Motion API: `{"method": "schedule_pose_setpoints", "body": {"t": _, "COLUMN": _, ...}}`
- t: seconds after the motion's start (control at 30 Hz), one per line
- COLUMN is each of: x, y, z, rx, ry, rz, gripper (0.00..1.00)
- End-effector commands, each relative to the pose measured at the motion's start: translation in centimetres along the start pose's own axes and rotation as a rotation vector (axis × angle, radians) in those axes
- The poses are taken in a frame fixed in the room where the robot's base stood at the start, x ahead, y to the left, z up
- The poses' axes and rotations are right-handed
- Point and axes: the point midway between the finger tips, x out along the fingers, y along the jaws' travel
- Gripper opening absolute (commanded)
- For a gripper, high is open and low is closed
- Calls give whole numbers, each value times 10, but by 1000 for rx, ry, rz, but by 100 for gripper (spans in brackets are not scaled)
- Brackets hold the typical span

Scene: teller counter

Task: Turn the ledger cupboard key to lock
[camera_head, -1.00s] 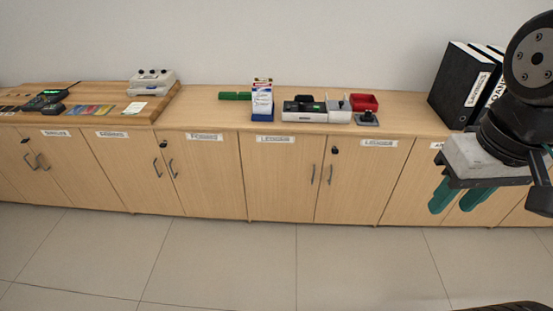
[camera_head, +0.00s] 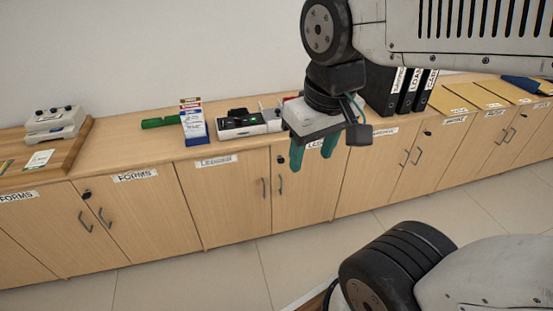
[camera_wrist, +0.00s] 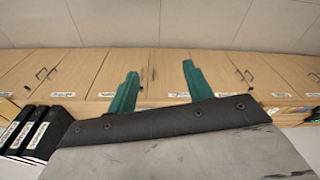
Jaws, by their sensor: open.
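The ledger cupboard (camera_head: 240,195) is a pair of light wood doors with "LEDGER" labels, under the counter in the head view. Its small dark key and lock (camera_head: 280,159) sit near the top inner corner of the right door. My gripper (camera_head: 311,158) is open and empty, its two green fingers pointing down in front of that right door, to the right of the key and apart from it. In the wrist view the spread fingers (camera_wrist: 160,70) point at the cupboard fronts, with nothing between them. Which way the key is turned is too small to tell.
Black binders (camera_head: 400,88) stand on the counter to the right, behind my arm. A leaflet stand (camera_head: 194,122) and a black device (camera_head: 240,119) stand above the ledger doors. A forms cupboard (camera_head: 130,222) with its own key is at left. The floor in front is clear.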

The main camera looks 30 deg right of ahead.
Motion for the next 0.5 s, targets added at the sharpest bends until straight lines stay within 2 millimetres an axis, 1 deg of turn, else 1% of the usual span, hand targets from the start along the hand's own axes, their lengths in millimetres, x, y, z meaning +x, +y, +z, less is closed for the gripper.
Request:
{"method": "schedule_pose_setpoints", "body": {"t": 0.03, "x": 7, "y": 2, "z": -19, "rx": 8, "ry": 20, "rz": 3, "gripper": 51}}
{"method": "schedule_pose_setpoints", "body": {"t": 0.07, "x": 12, "y": 4, "z": -32, "rx": 12, "ry": 40, "rz": 5, "gripper": 51}}
{"method": "schedule_pose_setpoints", "body": {"t": 0.1, "x": 19, "y": 7, "z": -52, "rx": 19, "ry": 71, "rz": 9, "gripper": 51}}
{"method": "schedule_pose_setpoints", "body": {"t": 0.17, "x": 31, "y": 13, "z": -85, "rx": 30, "ry": 124, "rz": 15, "gripper": 51}}
{"method": "schedule_pose_setpoints", "body": {"t": 0.2, "x": 41, "y": 18, "z": -106, "rx": 37, "ry": 159, "rz": 20, "gripper": 51}}
{"method": "schedule_pose_setpoints", "body": {"t": 0.27, "x": 56, "y": 25, "z": -138, "rx": 47, "ry": 215, "rz": 27, "gripper": 51}}
{"method": "schedule_pose_setpoints", "body": {"t": 0.3, "x": 66, "y": 30, "z": -158, "rx": 52, "ry": 251, "rz": 32, "gripper": 51}}
{"method": "schedule_pose_setpoints", "body": {"t": 0.37, "x": 83, "y": 39, "z": -188, "rx": 61, "ry": 307, "rz": 40, "gripper": 51}}
{"method": "schedule_pose_setpoints", "body": {"t": 0.4, "x": 95, "y": 44, "z": -206, "rx": 66, "ry": 343, "rz": 44, "gripper": 51}}
{"method": "schedule_pose_setpoints", "body": {"t": 0.47, "x": 114, "y": 53, "z": -233, "rx": 73, "ry": 399, "rz": 52, "gripper": 51}}
{"method": "schedule_pose_setpoints", "body": {"t": 0.5, "x": 127, "y": 60, "z": -249, "rx": 79, "ry": 435, "rz": 57, "gripper": 51}}
